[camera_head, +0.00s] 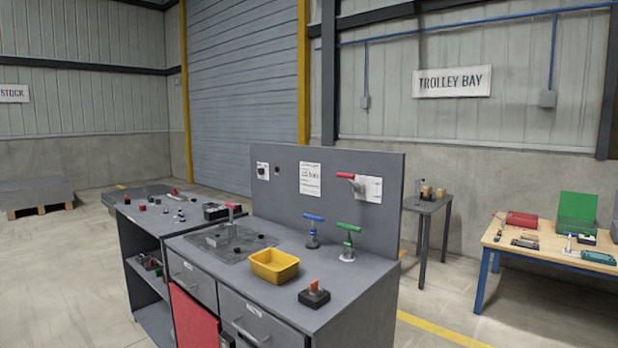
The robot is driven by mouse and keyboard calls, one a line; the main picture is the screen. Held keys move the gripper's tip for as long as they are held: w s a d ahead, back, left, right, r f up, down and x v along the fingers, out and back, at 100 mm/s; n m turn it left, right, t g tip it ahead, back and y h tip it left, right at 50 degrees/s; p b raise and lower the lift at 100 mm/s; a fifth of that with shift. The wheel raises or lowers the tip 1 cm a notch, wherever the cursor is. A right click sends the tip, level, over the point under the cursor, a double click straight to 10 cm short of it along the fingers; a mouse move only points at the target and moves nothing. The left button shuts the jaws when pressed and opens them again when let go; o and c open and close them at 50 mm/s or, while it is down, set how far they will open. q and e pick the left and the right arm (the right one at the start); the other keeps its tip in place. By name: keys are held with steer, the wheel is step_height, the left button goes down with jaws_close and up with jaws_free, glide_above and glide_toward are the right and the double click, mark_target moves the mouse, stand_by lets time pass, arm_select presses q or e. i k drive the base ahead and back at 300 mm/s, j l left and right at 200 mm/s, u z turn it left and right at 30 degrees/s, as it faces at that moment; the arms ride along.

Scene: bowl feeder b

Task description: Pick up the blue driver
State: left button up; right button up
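A driver with a blue T-shaped handle (313,217) stands upright in a small holder near the back panel of the grey workbench (215,290). A similar green-handled driver (348,229) stands just to its right, in a pale-based holder. Nothing touches the blue driver, and its handle is in clear view. Neither my left nor my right gripper shows in the head view.
A yellow bin (274,266) sits in front of the blue driver. A black block with an orange switch (314,294) is near the front right. The grey upright panel (282,170) rises behind. A wooden table (545,246) stands at right; open floor lies left.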

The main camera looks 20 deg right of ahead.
mark_target(312, 242)
steer(key=i+j+z, duration=0.1)
steer(key=z, duration=0.3)
steer(key=j+z, duration=0.2)
steer(key=z, duration=0.2)
steer(key=j+z, duration=0.25)
steer(key=z, duration=0.15)
steer(key=j+z, duration=0.45)
steer(key=j, duration=0.35)
steer(key=j+z, duration=0.1)
steer(key=j, duration=0.5)
steer(key=k+j+z, duration=0.1)
steer(key=j, duration=0.45)
steer(key=k+j+z, duration=0.15)
steer(key=j, duration=0.4)
steer(key=k+j, duration=0.1)
steer(key=j, duration=0.4)
steer(key=k+j, duration=0.1)
steer(key=j, duration=0.4)
steer(key=k+j, duration=0.1)
steer(key=j, duration=0.4)
